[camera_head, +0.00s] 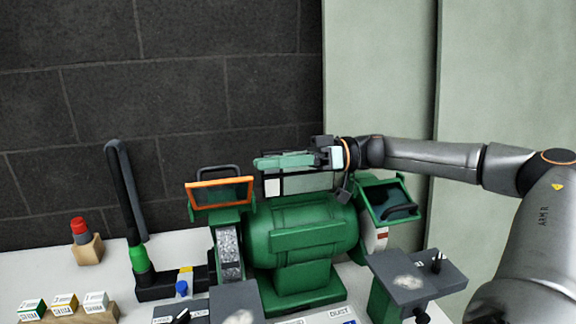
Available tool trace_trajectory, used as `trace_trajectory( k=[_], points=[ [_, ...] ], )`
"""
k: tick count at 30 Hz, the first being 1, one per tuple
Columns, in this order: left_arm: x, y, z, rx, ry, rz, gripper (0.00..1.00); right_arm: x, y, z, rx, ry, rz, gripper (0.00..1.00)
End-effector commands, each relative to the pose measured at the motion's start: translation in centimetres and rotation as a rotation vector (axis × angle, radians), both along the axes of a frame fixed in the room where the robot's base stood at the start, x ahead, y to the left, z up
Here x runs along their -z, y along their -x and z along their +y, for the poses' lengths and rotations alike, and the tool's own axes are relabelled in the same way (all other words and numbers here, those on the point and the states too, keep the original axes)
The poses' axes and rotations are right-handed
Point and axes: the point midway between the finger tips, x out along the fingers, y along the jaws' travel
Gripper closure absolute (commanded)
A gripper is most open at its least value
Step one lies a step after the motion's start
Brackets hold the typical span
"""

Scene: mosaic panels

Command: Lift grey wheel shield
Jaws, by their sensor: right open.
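A green bench grinder (302,240) stands on the white bench. Its left wheel (229,252) is speckled grey. Above that wheel is an orange-framed shield (220,205) with a dark handle (218,171) arching over its top edge. My right gripper (264,161) reaches in from the right, above the grinder body. Its green fingers point left towards the orange-framed shield and appear apart from it; the depth between them is hard to judge. The gripper is open, with nothing visible between the fingers. My left gripper is not in view.
A green-framed shield (388,200) with a dark handle hangs over the right wheel. A dark-framed panel (298,184) is behind the gripper. A tall dark post (122,195) stands left of the grinder. Small boxes (64,303) and a red-topped item (79,226) are at left.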

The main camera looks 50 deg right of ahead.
Motion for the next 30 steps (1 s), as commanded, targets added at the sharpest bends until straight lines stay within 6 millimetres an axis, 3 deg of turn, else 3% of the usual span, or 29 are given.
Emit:
trace_trajectory(
  k=[9, 26, 30],
  points=[
    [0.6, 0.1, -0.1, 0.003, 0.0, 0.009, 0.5, 0.0, 1.6, -2.5, 0.001, 0.0, 0.0, 0.55],
    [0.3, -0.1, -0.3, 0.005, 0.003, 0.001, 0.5, 0.0, 1.6, -2.6, 0.001, 0.0, 0.001, 0.55],
    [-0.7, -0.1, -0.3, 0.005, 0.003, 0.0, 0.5, -1.0, 1.6, -2.6, 0.001, 0.0, 0.0, 0.55]
  ],
)
